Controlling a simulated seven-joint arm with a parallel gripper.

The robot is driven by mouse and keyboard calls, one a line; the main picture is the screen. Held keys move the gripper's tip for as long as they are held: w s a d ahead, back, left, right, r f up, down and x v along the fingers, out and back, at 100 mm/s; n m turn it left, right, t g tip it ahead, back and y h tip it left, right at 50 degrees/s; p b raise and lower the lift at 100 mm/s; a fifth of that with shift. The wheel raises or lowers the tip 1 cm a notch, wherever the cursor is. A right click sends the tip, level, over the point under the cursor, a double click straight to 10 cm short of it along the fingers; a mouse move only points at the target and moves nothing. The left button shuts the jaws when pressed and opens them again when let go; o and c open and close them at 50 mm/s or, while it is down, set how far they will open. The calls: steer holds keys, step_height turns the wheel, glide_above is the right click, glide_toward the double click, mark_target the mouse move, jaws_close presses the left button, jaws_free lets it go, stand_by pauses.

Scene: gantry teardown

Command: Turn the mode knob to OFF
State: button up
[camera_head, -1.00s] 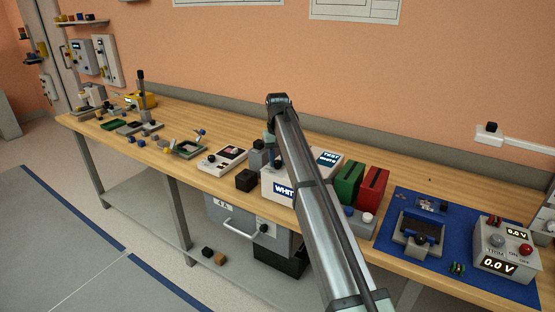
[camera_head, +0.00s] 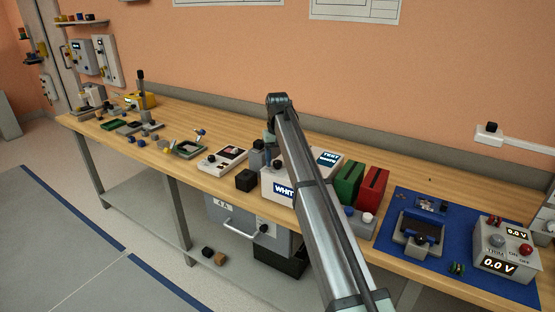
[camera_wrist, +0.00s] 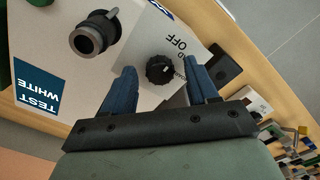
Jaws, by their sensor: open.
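The mode knob (camera_wrist: 160,70) is a black ribbed dial on the light face of a box (camera_wrist: 140,35), with a printed OFF label beside it in the wrist view. My gripper (camera_wrist: 159,74) is open, with one blue finger on each side of the knob. I cannot tell whether the fingers touch it. The knob's pointer direction is not clear. In the head view the box (camera_head: 272,188) stands on the bench, partly behind my arm, and the knob is hidden there.
A black round fitting (camera_wrist: 88,40) sticks up from the same box, left of the knob. Green (camera_head: 349,183) and red (camera_head: 372,189) blocks stand right of the box. A black cube (camera_head: 246,180) sits to its left. Clear bench lies behind.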

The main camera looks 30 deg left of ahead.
mark_target(277, 162)
step_height(277, 162, up, 14)
steer(key=shift+f, duration=0.15)
stand_by(0.4)
steer(key=shift+s+f, duration=0.1)
stand_by(0.3)
